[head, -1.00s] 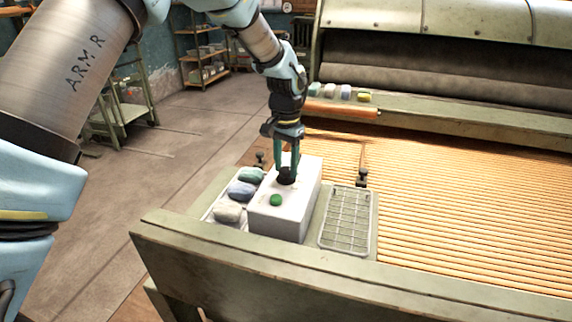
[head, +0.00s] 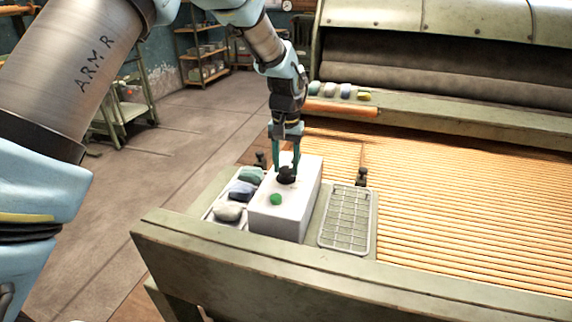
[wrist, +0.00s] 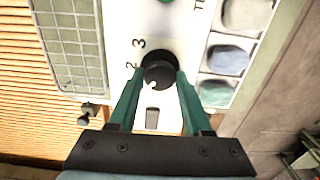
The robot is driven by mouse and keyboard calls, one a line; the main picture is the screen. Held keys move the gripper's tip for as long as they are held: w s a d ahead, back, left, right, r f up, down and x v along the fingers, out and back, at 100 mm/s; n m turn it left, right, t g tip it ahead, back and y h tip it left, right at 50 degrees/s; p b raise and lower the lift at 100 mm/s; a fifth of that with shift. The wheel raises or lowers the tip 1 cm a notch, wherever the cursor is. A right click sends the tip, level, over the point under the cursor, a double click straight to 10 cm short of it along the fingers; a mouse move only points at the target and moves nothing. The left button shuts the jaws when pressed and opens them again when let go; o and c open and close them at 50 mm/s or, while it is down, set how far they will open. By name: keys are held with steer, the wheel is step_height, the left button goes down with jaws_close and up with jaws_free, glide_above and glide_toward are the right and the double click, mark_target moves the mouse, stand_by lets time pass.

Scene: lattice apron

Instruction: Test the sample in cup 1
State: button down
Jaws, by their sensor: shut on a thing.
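A white box (head: 281,218) stands on the apron's near left corner, with a black knob (head: 286,175) and a round green button (head: 275,199) on its top. My gripper (head: 286,168) points down and is shut on the knob. In the wrist view the fingers (wrist: 161,78) sit on either side of the knob (wrist: 160,68). The printed numbers 2 and 3 show beside it; a pale mark on the knob is too small to read surely. A tray (head: 207,215) left of the box holds three lumps, green, blue and pale grey; no cup numbers are legible.
An empty wire-grid tray (head: 346,238) lies right of the box. Several coloured lumps (head: 345,91) sit on the far ledge. The slatted apron (head: 470,210) to the right is clear. A raised green board (head: 350,275) runs along the front.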

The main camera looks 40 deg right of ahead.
mark_target(286, 169)
steer(key=shift+c, duration=1.7)
jaws_free()
step_height(286, 169, up, 11)
steer(key=b, duration=0.1)
steer(key=shift+f, duration=0.1)
